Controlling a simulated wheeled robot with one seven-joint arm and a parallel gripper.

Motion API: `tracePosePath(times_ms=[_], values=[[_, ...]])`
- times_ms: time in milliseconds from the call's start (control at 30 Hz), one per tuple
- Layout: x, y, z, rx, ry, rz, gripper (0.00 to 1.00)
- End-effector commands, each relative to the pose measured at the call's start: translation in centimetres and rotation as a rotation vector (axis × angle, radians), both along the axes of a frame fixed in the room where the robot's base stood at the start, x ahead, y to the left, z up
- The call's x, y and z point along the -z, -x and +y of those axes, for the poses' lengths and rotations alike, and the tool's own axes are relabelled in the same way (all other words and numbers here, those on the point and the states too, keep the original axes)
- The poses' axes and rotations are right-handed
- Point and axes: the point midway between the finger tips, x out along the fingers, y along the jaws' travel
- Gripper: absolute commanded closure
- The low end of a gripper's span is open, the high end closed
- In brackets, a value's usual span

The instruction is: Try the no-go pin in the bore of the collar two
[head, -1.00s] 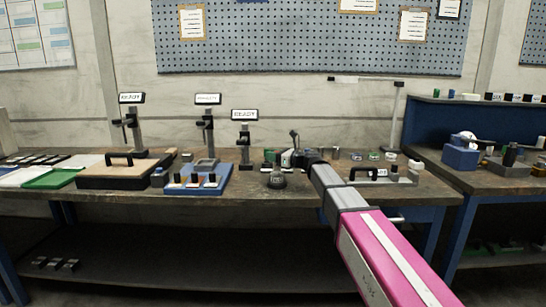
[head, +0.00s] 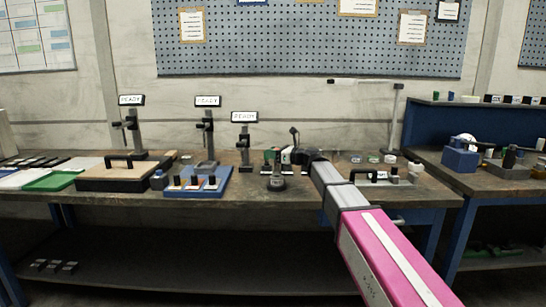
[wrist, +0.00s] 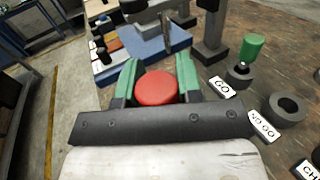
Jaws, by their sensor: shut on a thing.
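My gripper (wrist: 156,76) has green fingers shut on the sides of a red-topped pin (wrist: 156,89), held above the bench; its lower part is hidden. In the wrist view a ring-shaped holder (wrist: 271,121) behind the NO GO label (wrist: 262,126) is empty. In the head view my gripper (head: 277,156) is over the bench, right of a blue fixture (head: 222,180). I cannot tell which piece is collar two.
A green pin (wrist: 251,48) stands in a holder by the GO label (wrist: 222,87). Upright stands with READY displays (head: 244,117) are behind the fixture. A wooden-topped box with a handle (head: 122,172) is at left. A handled block (head: 381,177) lies right of my arm.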

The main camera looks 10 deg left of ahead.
Motion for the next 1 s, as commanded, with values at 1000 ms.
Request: tracePosePath(times_ms=[1000], values=[[-3.7,1.0,0.2,0.013,0.002,0.001,0.97]])
